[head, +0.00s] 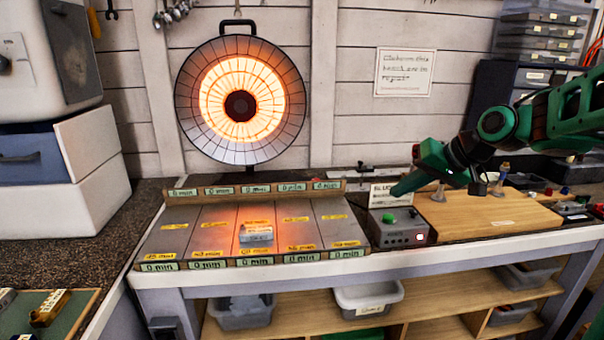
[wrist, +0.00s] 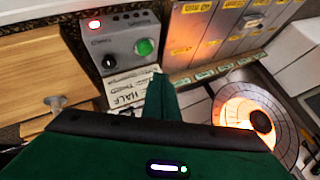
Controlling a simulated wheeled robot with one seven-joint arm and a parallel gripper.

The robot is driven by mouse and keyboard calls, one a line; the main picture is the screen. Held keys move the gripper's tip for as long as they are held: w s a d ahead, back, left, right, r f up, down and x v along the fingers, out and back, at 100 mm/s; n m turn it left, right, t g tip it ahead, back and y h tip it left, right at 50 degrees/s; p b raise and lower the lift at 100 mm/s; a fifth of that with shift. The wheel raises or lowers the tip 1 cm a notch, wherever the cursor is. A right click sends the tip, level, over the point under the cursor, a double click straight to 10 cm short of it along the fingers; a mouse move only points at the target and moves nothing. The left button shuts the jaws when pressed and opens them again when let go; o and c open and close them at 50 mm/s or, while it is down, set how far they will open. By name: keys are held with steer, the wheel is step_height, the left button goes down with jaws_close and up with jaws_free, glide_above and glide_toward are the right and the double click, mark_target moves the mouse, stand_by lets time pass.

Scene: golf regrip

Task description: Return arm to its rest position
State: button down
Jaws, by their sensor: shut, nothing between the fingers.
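My gripper (head: 404,186) is at the right of the head view, on the end of my green arm, above the back of the grey control box (head: 400,235). Its fingers are shut with nothing seen between them. In the wrist view my gripper (wrist: 160,88) shows as a green finger shape in front of a white sign with the word "HALF" (wrist: 128,92). The control box has a green button (wrist: 145,47), a black knob and a lit red light. My gripper is apart from the button. The arm reaches in from the right edge.
A round heater (head: 240,105) glows orange behind a sloped, labelled lane board (head: 185,232). A small grey block (head: 256,233) lies in its middle lane. A wooden board (head: 480,215) with small pegs is under my arm. Drawers (head: 545,45) stand at the back right.

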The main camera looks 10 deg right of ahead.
steer(key=s+d+f+m+g+h, duration=0.1)
steer(key=s+d+f+g, duration=0.1)
steer(key=s, duration=0.8)
steer(key=s+d+f+m+g+h, duration=0.2)
steer(key=s+d+f+g, duration=0.1)
steer(key=s, duration=0.8)
steer(key=s+d+f+m+g+h, duration=0.1)
steer(key=s+d+f, duration=0.3)
steer(key=s, duration=0.7)
step_height(320, 180, down, 2)
steer(key=shift+s+f+g+h, duration=0.25)
steer(key=shift+g+h, duration=0.15)
steer(key=shift+g, duration=0.3)
steer(key=shift+w+f, duration=0.2)
steer(key=shift+w, duration=0.45)
stand_by(3.3)
